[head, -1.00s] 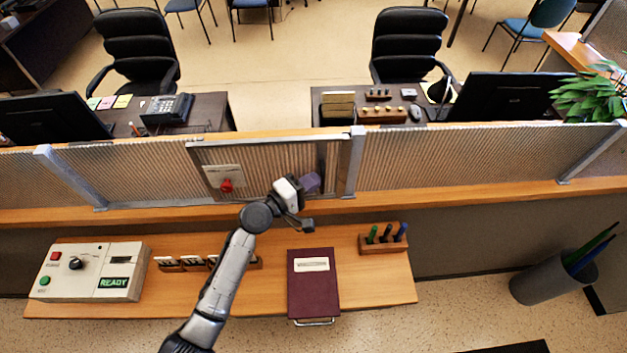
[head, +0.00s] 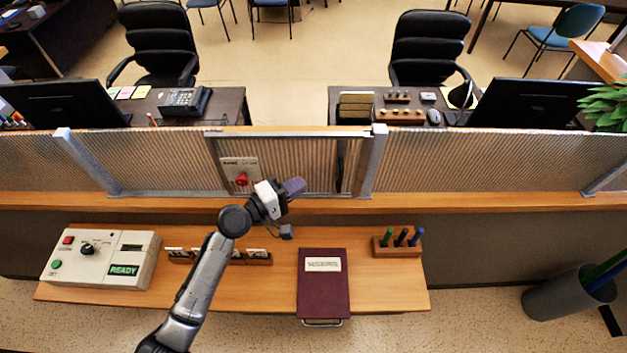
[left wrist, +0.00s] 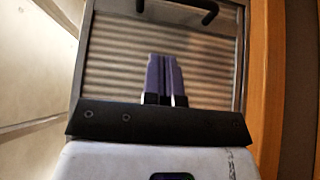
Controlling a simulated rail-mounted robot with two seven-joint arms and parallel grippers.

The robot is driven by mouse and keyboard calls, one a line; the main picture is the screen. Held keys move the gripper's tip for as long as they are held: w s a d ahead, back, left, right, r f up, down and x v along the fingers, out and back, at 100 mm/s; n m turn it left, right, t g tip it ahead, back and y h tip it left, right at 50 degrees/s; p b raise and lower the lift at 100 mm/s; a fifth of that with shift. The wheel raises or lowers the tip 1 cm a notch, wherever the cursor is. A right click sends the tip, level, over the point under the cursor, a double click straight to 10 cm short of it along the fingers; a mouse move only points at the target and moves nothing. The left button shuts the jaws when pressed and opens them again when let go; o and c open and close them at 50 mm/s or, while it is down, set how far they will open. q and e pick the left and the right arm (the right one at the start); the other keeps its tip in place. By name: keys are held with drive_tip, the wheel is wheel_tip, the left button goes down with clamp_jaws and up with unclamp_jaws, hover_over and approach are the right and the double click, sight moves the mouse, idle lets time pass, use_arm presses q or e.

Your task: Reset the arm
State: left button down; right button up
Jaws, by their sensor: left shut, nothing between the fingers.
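My left gripper (head: 295,187) is in the middle of the head view, over the front desk and in front of the ribbed partition panel (head: 305,160). Its purple fingers are pressed together and hold nothing. In the left wrist view the shut fingers (left wrist: 163,78) point toward the ribbed panel, and a black bar handle (left wrist: 180,8) shows at the top of that view. In the head view the dark vertical handle (head: 340,165) on the panel is right of the fingers, apart from them. My right gripper is not in view.
On the front desk (head: 210,292) are a control box (head: 100,258) reading READY, a card rack (head: 259,257), a maroon binder (head: 323,284) and a pen block (head: 397,247). A grey bin (head: 562,296) stands right.

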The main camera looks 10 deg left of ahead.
use_arm(q)
drive_tip(key=shift+b+v, duration=0.45)
drive_tip(key=shift+v, duration=2.25)
drive_tip(key=shift+m, duration=0.3)
